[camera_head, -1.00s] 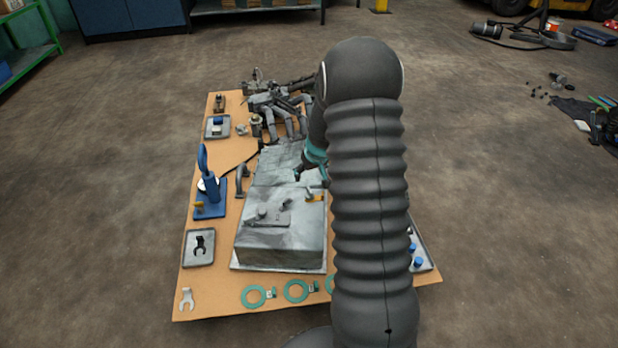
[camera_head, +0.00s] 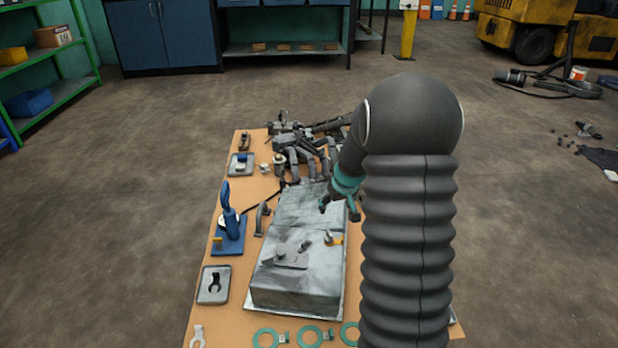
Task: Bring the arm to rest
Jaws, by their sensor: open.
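My gripper (camera_head: 339,206) shows partly behind my thick ribbed arm, with a teal band just above it. It hangs over the right side of the grey metal block (camera_head: 300,290) on the wooden work board. Its dark fingers are apart, and I see nothing between them. I cannot tell exactly how high it is above the block. My arm's large rounded elbow covers the right part of the board.
The board (camera_head: 232,325) holds a blue press tool (camera_head: 229,230), grey trays (camera_head: 213,285), green rings (camera_head: 310,336) and a heap of dark metal parts (camera_head: 302,150) at the back. Open floor lies on both sides. A green shelf (camera_head: 55,88) and blue cabinet (camera_head: 163,35) stand behind.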

